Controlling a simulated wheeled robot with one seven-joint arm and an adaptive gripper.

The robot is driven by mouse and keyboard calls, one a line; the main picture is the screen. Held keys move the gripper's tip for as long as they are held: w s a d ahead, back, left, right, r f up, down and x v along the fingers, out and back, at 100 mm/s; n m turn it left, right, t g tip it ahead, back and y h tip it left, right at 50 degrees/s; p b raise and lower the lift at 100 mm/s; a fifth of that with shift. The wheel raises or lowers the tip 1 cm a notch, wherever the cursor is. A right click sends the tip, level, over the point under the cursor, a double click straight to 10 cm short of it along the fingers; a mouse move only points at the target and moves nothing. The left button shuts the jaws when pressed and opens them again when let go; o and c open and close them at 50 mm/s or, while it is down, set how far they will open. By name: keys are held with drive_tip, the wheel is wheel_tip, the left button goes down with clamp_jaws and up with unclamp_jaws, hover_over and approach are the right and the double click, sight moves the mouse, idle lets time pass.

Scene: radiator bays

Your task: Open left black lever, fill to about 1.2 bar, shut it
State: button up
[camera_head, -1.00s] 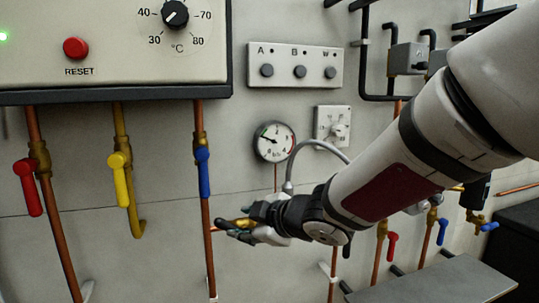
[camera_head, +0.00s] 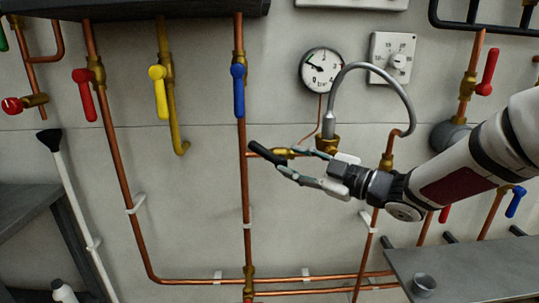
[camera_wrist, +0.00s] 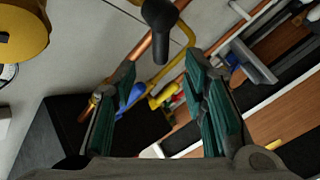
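In the wrist view, the black lever (camera_wrist: 158,22) shows at the top centre, beyond the open fingers (camera_wrist: 160,100); nothing is between the pads. I cannot tell whether a finger touches it. The round pressure gauge (camera_head: 321,70) hangs above, its needle pointing left and slightly up; the exact value is too small to read. The right black lever is not discernible.
Red (camera_head: 84,94), yellow (camera_head: 159,91) and blue (camera_head: 238,90) levers hang on pipes to the left. A vertical copper pipe (camera_head: 244,190) runs close by my fingertips. A grey shelf (camera_head: 470,265) with a metal cup (camera_head: 424,284) stands at lower right.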

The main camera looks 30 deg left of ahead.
sight(267, 154)
drive_tip(key=a, duration=0.3)
drive_tip(key=w+a, duration=0.1)
drive_tip(key=a, duration=0.6)
drive_tip(key=shift+w+a+b, duration=0.1)
drive_tip(key=shift+w+b, duration=0.2)
drive_tip(key=shift+b, duration=0.1)
clamp_jaws()
